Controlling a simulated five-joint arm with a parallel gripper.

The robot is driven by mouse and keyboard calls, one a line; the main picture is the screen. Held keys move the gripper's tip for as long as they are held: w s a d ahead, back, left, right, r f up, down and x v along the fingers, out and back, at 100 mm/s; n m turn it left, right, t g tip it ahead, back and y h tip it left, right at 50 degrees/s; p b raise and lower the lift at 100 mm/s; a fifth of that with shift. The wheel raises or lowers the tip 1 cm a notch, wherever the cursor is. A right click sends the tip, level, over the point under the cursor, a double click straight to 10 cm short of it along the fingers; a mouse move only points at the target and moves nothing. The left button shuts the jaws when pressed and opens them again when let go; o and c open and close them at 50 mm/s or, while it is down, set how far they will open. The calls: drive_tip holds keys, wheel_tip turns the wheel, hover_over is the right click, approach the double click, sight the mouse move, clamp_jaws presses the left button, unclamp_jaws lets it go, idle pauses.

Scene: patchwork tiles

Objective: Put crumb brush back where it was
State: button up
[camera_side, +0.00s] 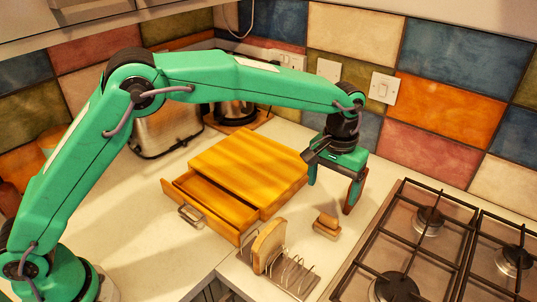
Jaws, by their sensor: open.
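The crumb brush appears to be the small tan wooden block-like thing (327,224) lying on the white counter, between the toast rack and the hob. My gripper (331,197) is above and a little behind it in the picture, jaws apart and pointing down, with nothing between them. A wooden box with a board top (248,165) sits to the left of my gripper. Its drawer (205,208) is pulled out toward the lower left, with a metal handle on its front. The part of the drawer floor that shows looks bare.
A wire toast rack (291,274) holding a bread slice (268,246) stands at the counter's front edge. A gas hob (428,250) with black grates fills the right. A toaster (170,132) and a kettle (233,112) stand behind. The counter at left is clear.

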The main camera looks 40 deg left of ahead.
drive_tip(key=s+a+r+t, duration=0.1)
drive_tip(key=s+a+r, duration=0.4)
drive_tip(key=a+r, duration=0.3)
drive_tip(key=s+a+r+t, duration=0.2)
drive_tip(key=s+a+r, duration=0.35)
drive_tip(key=a, duration=0.35)
drive_tip(key=s+a+f+t, duration=0.1)
drive_tip(key=s+a, duration=0.4)
drive_tip(key=s, duration=0.3)
drive_tip(key=s+a+f+t, duration=0.1)
drive_tip(key=s+a, duration=0.5)
drive_tip(key=s, duration=0.3)
drive_tip(key=shift+s+f+t, duration=0.15)
drive_tip(key=shift+f+t, duration=0.05)
drive_tip(key=shift+t, duration=0.1)
drive_tip(key=shift+a, duration=0.1)
